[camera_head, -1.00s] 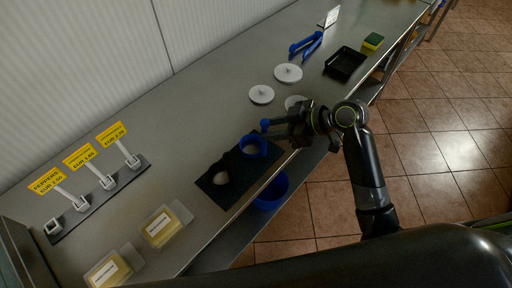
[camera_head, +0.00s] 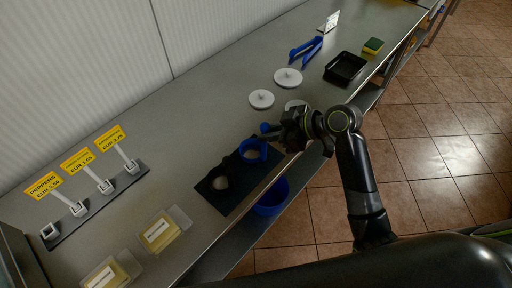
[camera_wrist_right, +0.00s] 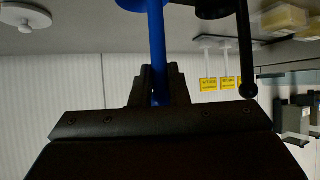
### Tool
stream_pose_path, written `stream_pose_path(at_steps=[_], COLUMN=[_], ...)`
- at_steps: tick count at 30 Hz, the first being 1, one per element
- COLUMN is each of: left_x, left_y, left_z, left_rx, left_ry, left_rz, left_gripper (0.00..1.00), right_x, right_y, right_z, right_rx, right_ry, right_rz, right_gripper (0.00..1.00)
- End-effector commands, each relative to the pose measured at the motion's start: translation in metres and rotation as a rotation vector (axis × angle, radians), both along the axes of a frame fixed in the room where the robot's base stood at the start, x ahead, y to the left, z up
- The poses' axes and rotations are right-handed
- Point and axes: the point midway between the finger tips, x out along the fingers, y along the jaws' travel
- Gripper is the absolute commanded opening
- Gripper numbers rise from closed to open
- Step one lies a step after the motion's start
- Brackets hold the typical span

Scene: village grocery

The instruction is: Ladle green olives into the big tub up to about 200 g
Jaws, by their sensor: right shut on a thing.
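My right gripper (camera_head: 284,129) is shut on a blue handle, at the front edge of the steel counter. The handle (camera_wrist_right: 156,45) stands between the fingers (camera_wrist_right: 154,88) in the right wrist view and runs up to a blue round part at the top edge. In the head view a blue ring-like cup (camera_head: 254,151) with a pale inside is beside the gripper, over a dark panel (camera_head: 232,202). A dark round shape with a pale inside (camera_head: 221,183) is on the same panel. I cannot make out green olives or tell which thing is the big tub. My left gripper is out of view.
White lids (camera_head: 288,77) (camera_head: 261,99), blue tongs (camera_head: 306,48), a black tray (camera_head: 345,67) and a sponge (camera_head: 372,46) lie farther back. Yellow-filled boxes (camera_head: 160,232) and price signs (camera_head: 77,160) are at left. A blue bucket (camera_head: 271,197) is below the counter edge.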

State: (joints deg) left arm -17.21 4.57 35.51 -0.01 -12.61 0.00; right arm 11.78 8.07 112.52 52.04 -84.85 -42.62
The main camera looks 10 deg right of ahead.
Motion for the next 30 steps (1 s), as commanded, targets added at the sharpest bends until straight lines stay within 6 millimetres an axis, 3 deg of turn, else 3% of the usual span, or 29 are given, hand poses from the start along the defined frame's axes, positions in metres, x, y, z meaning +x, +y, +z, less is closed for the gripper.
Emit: stream_pose_path(at_steps=[24,30], left_x=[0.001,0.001], left_y=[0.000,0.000], left_z=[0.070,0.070], left_rx=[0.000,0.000], left_ry=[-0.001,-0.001], left_rz=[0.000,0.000], left_gripper=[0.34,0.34], right_x=[0.000,0.000], right_y=[0.000,0.000], right_z=[0.079,0.080], right_rx=[0.000,0.001], right_ry=[-0.002,0.000], right_rz=[0.000,0.000], right_gripper=[0.00,0.00])
